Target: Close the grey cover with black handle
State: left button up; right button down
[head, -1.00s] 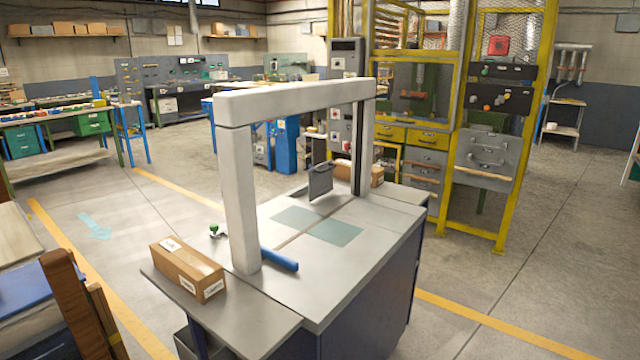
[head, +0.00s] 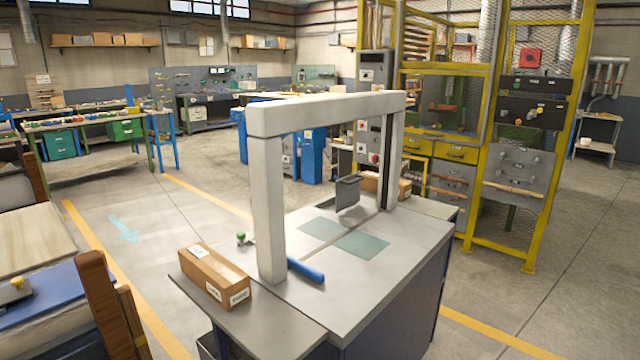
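No gripper of mine shows in the head view. I cannot tell for sure which thing is the grey cover with black handle. A grey panel (head: 517,172) with handle-like fittings sits low in the front of the yellow-framed machine at the right, and it looks tilted. A small dark grey plate (head: 347,192) stands upright under the pale arch on the grey-topped table, near its far post. Its handle, if any, is too small to make out.
The table (head: 400,262) with the pale arch (head: 268,200) stands in front. A cardboard box (head: 215,275) lies on its left shelf. The yellow frame (head: 555,150) stands behind it at right. Free floor (head: 560,290) lies at right; benches stand at left.

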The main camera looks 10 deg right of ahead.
aim_at(347, 189)
jog(key=i+l+u, duration=0.2)
jog(key=l+u, duration=0.25)
jog(key=l, duration=0.2)
jog(key=i+l+u, duration=0.15)
jog(key=l+u, duration=0.25)
jog(key=l, duration=0.25)
jog(key=l+u, duration=0.45)
jog(key=l, duration=0.25)
